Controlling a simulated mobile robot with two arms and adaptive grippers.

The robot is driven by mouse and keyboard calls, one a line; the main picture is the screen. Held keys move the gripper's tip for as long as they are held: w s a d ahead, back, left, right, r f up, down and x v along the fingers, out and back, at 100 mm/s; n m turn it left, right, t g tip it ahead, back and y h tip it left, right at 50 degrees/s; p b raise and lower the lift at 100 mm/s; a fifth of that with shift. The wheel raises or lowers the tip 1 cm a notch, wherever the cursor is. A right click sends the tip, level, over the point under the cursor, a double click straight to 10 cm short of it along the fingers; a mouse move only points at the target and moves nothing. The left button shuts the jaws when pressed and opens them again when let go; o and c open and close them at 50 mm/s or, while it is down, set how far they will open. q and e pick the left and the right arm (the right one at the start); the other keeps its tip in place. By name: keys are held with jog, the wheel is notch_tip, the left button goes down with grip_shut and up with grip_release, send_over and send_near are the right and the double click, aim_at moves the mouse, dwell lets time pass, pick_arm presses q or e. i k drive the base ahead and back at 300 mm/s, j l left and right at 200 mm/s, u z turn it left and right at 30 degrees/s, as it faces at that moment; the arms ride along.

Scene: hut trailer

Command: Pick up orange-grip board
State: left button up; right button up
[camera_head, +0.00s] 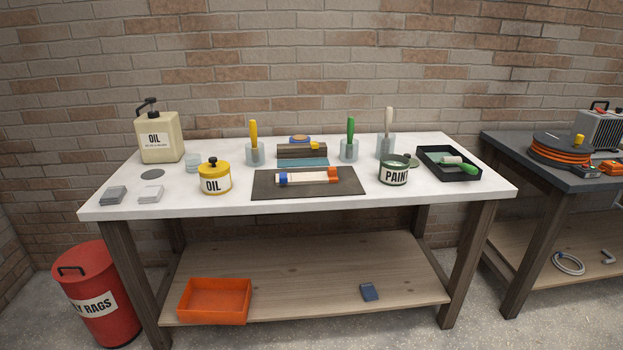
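A small light board (308,177) with orange-red and blue end pieces lies flat on a dark mat (262,187) near the front middle of the white worktable. The orange-red piece sits at its right end, the blue one at its left end. Neither of my grippers is in view, and nothing touches the board.
Behind the mat stand a brown block (301,151) and glasses holding yellow, green and pale handles. A yellow oil can (214,178) stands left, a paint tin (393,171) and black tray (427,160) right. The front right of the tabletop (450,190) is clear.

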aim_at(330, 177)
jog(key=i+u, duration=0.1)
jog(key=i, duration=0.95)
jog(key=i+l+u, duration=0.1)
jog(key=i, duration=0.95)
jog(key=l, duration=0.1)
